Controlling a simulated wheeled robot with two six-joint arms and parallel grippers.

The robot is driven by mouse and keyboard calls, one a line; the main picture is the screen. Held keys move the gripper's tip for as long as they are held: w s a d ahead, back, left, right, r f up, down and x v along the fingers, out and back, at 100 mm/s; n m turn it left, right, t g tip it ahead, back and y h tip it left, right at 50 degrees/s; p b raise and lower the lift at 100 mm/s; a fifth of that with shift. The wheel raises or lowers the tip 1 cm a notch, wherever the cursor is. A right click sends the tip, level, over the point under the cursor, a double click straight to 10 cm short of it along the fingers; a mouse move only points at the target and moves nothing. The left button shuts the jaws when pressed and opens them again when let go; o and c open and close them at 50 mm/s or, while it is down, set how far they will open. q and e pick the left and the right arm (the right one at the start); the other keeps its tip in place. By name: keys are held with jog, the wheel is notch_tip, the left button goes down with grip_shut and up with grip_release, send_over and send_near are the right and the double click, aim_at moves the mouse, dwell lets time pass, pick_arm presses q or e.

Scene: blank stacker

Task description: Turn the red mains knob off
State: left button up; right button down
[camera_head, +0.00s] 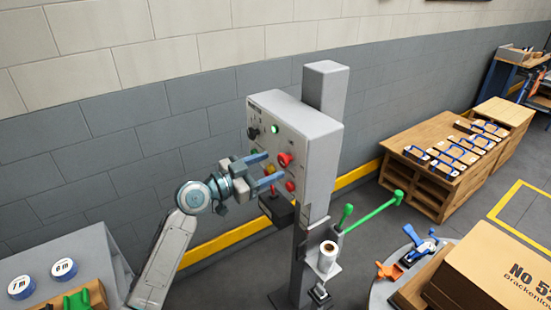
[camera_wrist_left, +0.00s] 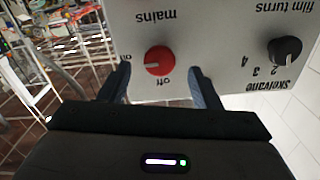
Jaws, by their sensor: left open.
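The red mains knob (camera_head: 285,159) is on the front face of the grey control box (camera_head: 318,150). In the left wrist view the red knob (camera_wrist_left: 158,60) appears upside down, with the words "mains", "on" and "off" around it. My left gripper (camera_head: 272,167) is open in front of the panel. In the wrist view its two fingers (camera_wrist_left: 160,84) stand on either side of the knob, a little below it in the picture; contact cannot be made out. My right gripper is not in view.
A black film turns knob (camera_wrist_left: 285,50) is on the same panel. A green lamp (camera_head: 275,129) and a red button (camera_head: 290,186) are also there. A green lever (camera_head: 372,214) sticks out below the box. A cardboard box (camera_head: 495,270) is at the lower right.

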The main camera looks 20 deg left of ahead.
aim_at(281, 162)
pick_arm(q)
jog(key=shift+p+x, duration=0.5)
jog(key=shift+x, duration=1.05)
jog(key=shift+c, duration=1)
jog(key=c, duration=0.8)
